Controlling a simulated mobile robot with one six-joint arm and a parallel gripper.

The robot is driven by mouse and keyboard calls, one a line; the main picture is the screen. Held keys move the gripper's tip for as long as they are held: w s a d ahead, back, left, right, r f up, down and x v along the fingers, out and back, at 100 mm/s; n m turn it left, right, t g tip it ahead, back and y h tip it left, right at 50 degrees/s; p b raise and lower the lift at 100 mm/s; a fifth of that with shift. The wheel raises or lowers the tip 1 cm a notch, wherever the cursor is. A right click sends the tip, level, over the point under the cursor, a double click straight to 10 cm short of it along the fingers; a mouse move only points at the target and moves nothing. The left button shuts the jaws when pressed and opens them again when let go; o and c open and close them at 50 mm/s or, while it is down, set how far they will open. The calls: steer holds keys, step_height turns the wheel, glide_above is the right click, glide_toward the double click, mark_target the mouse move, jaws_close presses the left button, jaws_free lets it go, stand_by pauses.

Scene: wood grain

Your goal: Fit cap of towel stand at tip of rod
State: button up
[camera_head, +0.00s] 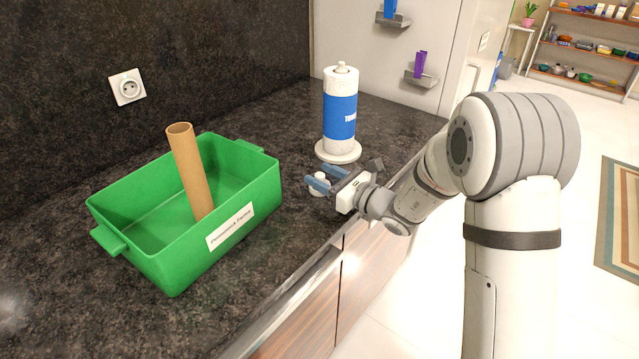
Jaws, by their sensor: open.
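The towel stand (338,151) stands upright on the dark counter. It bears a white paper towel roll (340,92) with a blue wrapper. A small rod tip or knob (341,66) shows above the roll; I cannot tell which. My gripper (317,178) is low over the counter, in front of the stand, with its blue fingers open and pointing left. A small white round piece (319,188), which looks like the cap, is at the fingers and partly hidden by them. I cannot tell whether the fingers touch it.
A green bin (140,238) with a label stands on the counter (270,130) at left, with a brown cardboard tube (190,170) leaning in it. A wall socket (127,87) is behind. Small wall shelves (422,78) are beyond the stand. The counter's front edge runs below my gripper.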

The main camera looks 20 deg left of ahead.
mark_target(316, 173)
steer(key=shift+x, duration=1.75)
steer(key=shift+w+f, duration=0.15)
steer(key=shift+f, duration=0.05)
jaws_close()
